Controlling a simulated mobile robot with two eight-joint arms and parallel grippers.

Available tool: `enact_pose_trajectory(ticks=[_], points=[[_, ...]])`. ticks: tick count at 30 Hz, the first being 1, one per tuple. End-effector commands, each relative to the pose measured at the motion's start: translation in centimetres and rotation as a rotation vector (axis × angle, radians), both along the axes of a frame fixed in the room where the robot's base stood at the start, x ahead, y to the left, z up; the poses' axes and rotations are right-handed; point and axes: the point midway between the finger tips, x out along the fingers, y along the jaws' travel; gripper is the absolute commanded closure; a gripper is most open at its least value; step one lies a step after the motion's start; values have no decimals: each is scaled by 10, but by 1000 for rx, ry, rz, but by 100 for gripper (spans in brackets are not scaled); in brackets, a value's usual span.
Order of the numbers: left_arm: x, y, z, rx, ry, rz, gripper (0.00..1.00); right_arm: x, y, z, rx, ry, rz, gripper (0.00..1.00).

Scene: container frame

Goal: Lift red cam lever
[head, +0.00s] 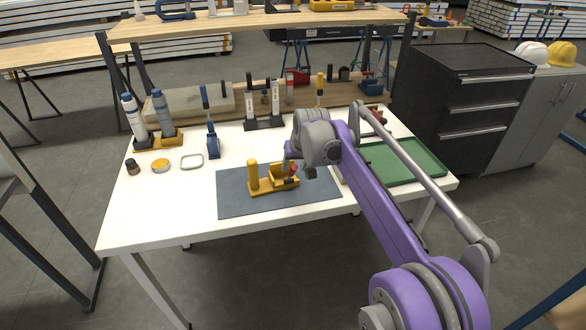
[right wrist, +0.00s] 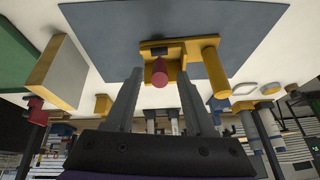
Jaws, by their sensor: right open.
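The red cam lever (head: 293,169) sits on the right part of a yellow fixture (head: 262,187) that lies on the dark grey mat (head: 232,204). The fixture also has a round yellow post at its left. My right gripper (head: 297,163) hangs over the lever side of the fixture, and the arm partly hides it. In the right wrist view its two grey fingers (right wrist: 159,80) are spread, with the red lever (right wrist: 159,68) showing between them. I cannot tell whether a finger touches it. My left gripper is not in view.
A green tray (head: 440,174) lies right of the mat. Left are a blue clamp (head: 213,140), a square ring (head: 192,161), a yellow round part (head: 160,165) and bottles (head: 134,118). Tools stand along the back. The white table (head: 150,218) is clear at front left.

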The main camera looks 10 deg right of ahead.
Motion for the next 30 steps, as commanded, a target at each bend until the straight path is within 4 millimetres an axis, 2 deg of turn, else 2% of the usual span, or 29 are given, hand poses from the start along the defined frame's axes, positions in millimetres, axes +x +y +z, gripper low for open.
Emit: enact_pose_trajectory(ticks=[1, 6, 12, 30], points=[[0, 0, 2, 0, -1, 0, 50, -5, -1, 12, 0, 0, 0, 45], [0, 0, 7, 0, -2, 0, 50, -21, -3, 43, 0, 0, -1, 45], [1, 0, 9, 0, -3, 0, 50, -33, -4, 65, 0, 0, -1, 45], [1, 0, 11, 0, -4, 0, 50, -39, -5, 72, -1, 0, 0, 45]])
